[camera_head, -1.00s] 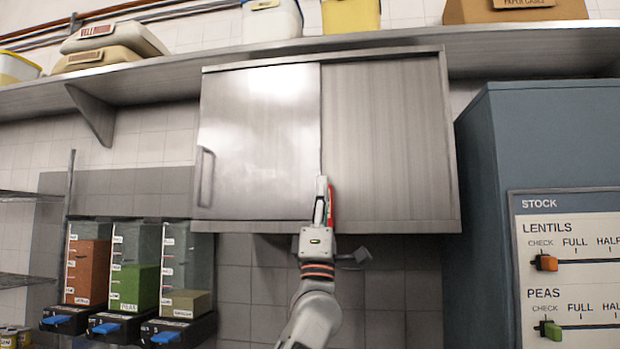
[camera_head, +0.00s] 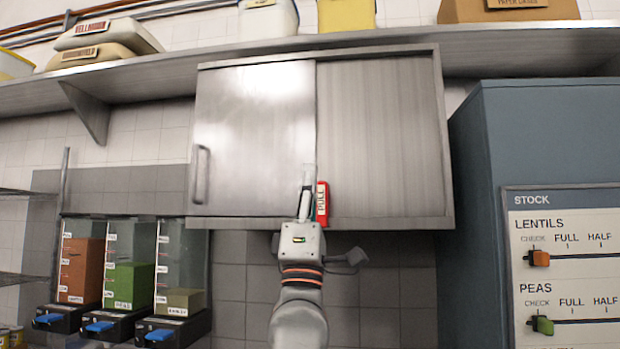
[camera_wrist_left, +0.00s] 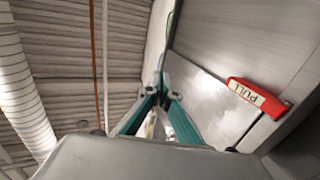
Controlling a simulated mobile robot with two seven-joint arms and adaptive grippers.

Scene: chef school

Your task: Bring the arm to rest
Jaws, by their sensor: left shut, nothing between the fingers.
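My left gripper (camera_head: 308,172) points upward in front of the steel wall cabinet (camera_head: 384,140), near the lower part of the seam between its two doors. It is shut and empty. In the left wrist view its two fingers (camera_wrist_left: 160,82) meet at the tips. A red tag marked PULL (camera_head: 322,202) hangs just right of the gripper and apart from it. My right gripper is in neither view.
A steel shelf (camera_head: 520,50) with bins runs above the cabinet. Several ingredient dispensers (camera_head: 128,285) with blue levers stand at the lower left. A blue-grey unit (camera_head: 540,130) with a STOCK board (camera_head: 570,200) stands at the right. Tiled wall is bare below the cabinet.

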